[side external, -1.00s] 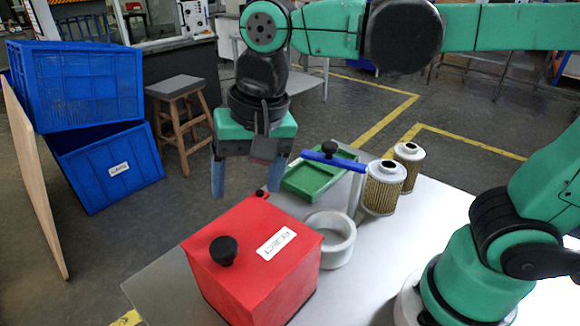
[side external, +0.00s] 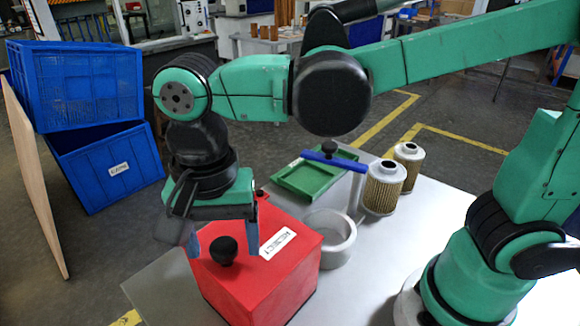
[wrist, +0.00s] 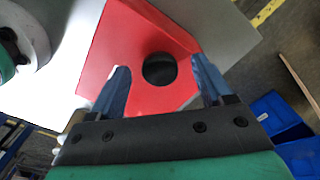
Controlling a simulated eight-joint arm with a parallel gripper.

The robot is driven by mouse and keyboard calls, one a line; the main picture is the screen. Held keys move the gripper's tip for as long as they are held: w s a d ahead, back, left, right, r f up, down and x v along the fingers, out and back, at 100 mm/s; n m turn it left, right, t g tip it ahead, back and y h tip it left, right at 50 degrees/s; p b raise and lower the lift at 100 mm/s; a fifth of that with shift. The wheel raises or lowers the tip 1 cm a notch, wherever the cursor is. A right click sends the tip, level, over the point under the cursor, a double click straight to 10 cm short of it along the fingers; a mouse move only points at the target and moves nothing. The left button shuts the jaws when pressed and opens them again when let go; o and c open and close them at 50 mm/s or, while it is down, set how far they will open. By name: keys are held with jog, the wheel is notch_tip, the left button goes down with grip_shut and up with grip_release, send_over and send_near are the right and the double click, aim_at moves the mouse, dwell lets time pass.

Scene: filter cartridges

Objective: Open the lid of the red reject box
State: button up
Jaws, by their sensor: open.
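The red reject box (side external: 275,280) stands on the grey table with its lid (side external: 290,222) shut. A white label (side external: 278,243) and a round black knob (side external: 223,251) sit on the lid. My gripper (side external: 225,250) is open, with its blue fingers on either side of the knob in the side view. In the wrist view the knob (wrist: 160,69) shows between and just beyond the fingertips of my gripper (wrist: 160,78). I cannot tell whether the fingers touch the knob; no contact is visible.
A white ring (side external: 328,238) stands right beside the box. Behind it are a green tray (side external: 300,188), a blue bar (side external: 335,161) on a post and two filter cartridges (side external: 384,187). Blue crates (side external: 110,165) are off the table at left. The table's front left is clear.

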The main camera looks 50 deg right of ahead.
grip_shut()
dwell(1.4)
